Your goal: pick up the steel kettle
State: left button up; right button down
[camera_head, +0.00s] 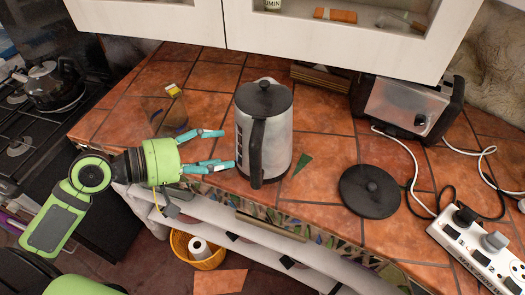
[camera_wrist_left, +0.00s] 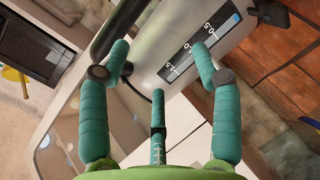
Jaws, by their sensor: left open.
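The steel kettle (camera_head: 278,137) stands upright on the tiled counter in the head view, with a black lid and a black handle facing the counter's front edge. My left gripper (camera_head: 222,149) is just left of the kettle, its teal fingers open and pointing at the kettle's side. In the left wrist view the kettle (camera_wrist_left: 175,38) fills the space ahead of the open fingers (camera_wrist_left: 160,60), with its level scale showing. Nothing is held between the fingers. I cannot tell whether a fingertip touches the kettle. My right gripper is not in view.
The white cabinet (camera_head: 330,40) overhangs the back. A stove (camera_head: 40,115) is at the left.

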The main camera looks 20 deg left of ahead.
pick_arm(q)
jog(key=n+h, duration=0.1)
jog(key=h, duration=0.1)
send_near(253, 129)
jog(key=w+d, duration=0.2)
jog(key=p+x, duration=0.4)
jog(key=x, duration=0.2)
jog(key=shift+d+f, duration=0.1)
jog(key=shift+f, duration=0.05)
jog(key=shift+d+f, duration=0.15)
jog(key=shift+f, duration=0.05)
jog(key=shift+s+f, duration=0.1)
grip_shut()
jog(key=shift+r, duration=0.25)
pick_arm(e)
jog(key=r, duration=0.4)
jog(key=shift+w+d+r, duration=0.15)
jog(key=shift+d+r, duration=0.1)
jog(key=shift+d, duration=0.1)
